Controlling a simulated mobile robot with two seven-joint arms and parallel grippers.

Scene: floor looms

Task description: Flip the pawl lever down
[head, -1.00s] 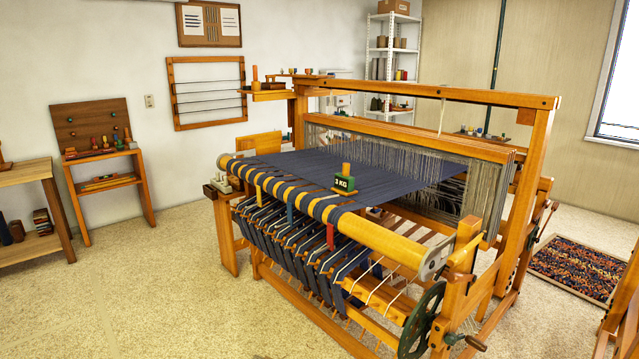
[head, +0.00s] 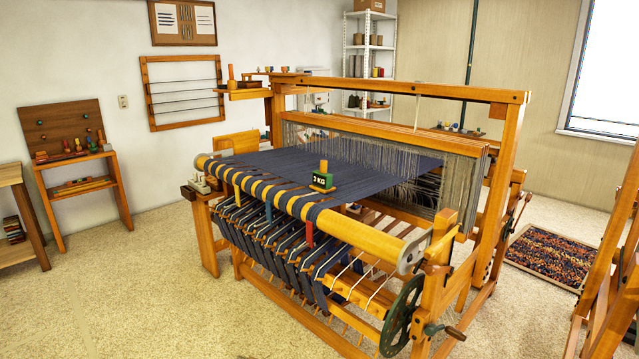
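A wooden floor loom (head: 418,95) stands in the middle of the head view, with dark blue cloth (head: 270,170) stretched to its front beam. At its near right corner is a dark green ratchet wheel (head: 402,318) with a crank handle (head: 446,331). A wooden piece with a grey plate (head: 412,252) sits above the wheel at the beam's end. I cannot tell which part there is the pawl lever, nor its position. Neither of my grippers is in view.
A green 3 KG weight (head: 322,181) rests on the cloth. A patterned rug (head: 556,256) lies to the right, and a wooden frame (head: 612,270) stands at the right edge. A small stand (head: 78,186) is at the left. The floor (head: 120,290) in front left is clear.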

